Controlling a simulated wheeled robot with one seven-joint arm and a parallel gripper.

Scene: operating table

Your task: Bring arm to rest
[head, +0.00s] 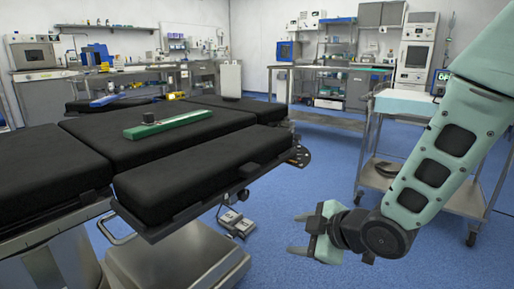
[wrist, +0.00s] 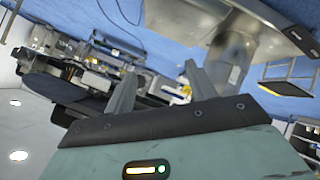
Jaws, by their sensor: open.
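My gripper (head: 298,233) hangs low at the right of the operating table in the head view, in front of the table's side and above the blue floor. Its fingers are spread apart with nothing between them. In the wrist view the two fingers of my gripper (wrist: 160,88) stand apart and empty, with the tilted room behind them. My pale green arm comes down from the upper right in the head view, bent at the elbow out of frame. The operating table (head: 60,160) has black pads and a metal frame.
A green-based object (head: 168,124) lies on the table's middle pad, and a blue one (head: 103,101) lies farther back. A metal cart (head: 463,200) stands behind my arm at the right. A foot pedal (head: 236,222) sits on the floor. Open blue floor (head: 320,170) lies between table and cart.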

